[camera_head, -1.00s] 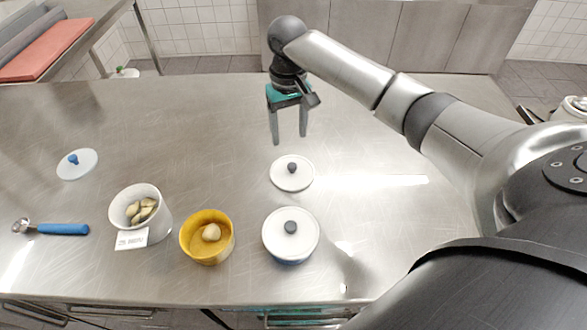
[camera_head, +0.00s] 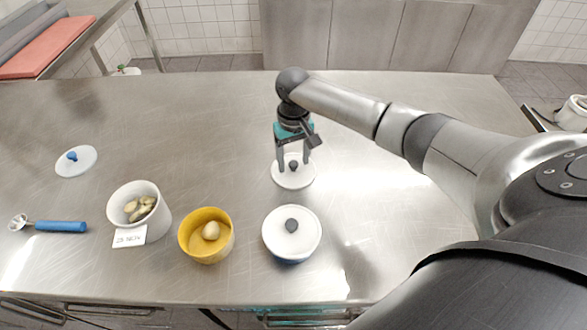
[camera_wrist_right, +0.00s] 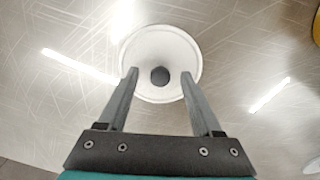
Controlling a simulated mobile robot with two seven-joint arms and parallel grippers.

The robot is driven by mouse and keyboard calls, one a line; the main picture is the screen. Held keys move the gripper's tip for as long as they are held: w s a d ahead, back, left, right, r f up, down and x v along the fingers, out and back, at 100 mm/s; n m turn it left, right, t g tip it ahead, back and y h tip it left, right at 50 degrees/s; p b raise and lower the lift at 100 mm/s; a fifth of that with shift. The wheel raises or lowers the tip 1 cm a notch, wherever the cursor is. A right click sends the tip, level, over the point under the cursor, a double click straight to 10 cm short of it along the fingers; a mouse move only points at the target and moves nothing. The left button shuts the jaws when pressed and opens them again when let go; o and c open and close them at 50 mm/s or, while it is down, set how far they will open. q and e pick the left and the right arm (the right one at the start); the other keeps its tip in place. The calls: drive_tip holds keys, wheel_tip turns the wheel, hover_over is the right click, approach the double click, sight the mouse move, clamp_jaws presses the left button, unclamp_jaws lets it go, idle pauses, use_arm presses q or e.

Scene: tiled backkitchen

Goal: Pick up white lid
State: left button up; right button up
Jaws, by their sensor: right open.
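A round white lid (camera_head: 293,179) with a dark knob lies flat on the steel counter, apart from any pot. It also shows in the right wrist view (camera_wrist_right: 160,48), with its knob in line with the gap between the fingers. My right gripper (camera_head: 293,168) is open and empty, pointing down at the lid, its fingertips on either side of the knob. Whether the fingers touch the lid I cannot tell. A second white lid (camera_head: 291,246) with a dark knob sits on a blue pot just in front. My left gripper is not in view.
A yellow bowl (camera_head: 190,243) with one pale item and a white container (camera_head: 153,194) with several items and a label stand left of the pot. A white lid with a blue knob (camera_head: 88,163) and a blue-handled scoop (camera_head: 62,227) lie farther left. The counter's back middle is clear.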

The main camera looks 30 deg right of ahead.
drive_tip(key=shift+c, duration=0.3)
clamp_jaws()
idle(0.3)
drive_tip(key=shift+r, duration=0.1)
